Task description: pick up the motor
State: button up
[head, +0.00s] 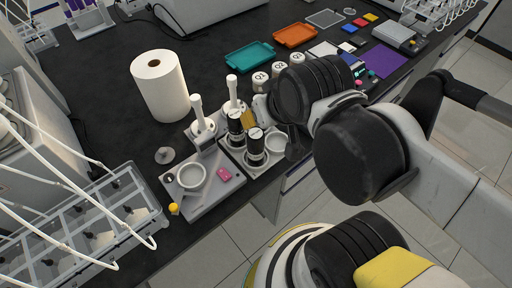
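Two black upright cylinders with pale tops, which look like the motors, stand close together on a grey tray (228,152) on the bench. The front one (256,143) is in fuller view; the other (235,126) is just behind it to the left. I cannot tell which is meant. My arm comes in from the right, and its end, my gripper (262,113), is just right of and above the cylinders. My own wrist hides most of it, so its fingers and any contact are unclear.
A paper towel roll (162,88) and white upright handled pieces (199,112) stand left of the cylinders. A grey base (205,200) with a white ring and a pink block is in front. White lidded jars (279,70) and trays (250,57) stand behind. A tube rack (75,240) fills the lower left.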

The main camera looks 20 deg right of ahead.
aim_at(255, 157)
jog(key=k+j+z, duration=0.25)
jog(key=k+j, duration=0.15)
jog(key=k+j+z, duration=0.2)
jog(key=k+j, duration=0.15)
jog(key=k+j+z, duration=0.25)
jog(key=k, duration=0.25)
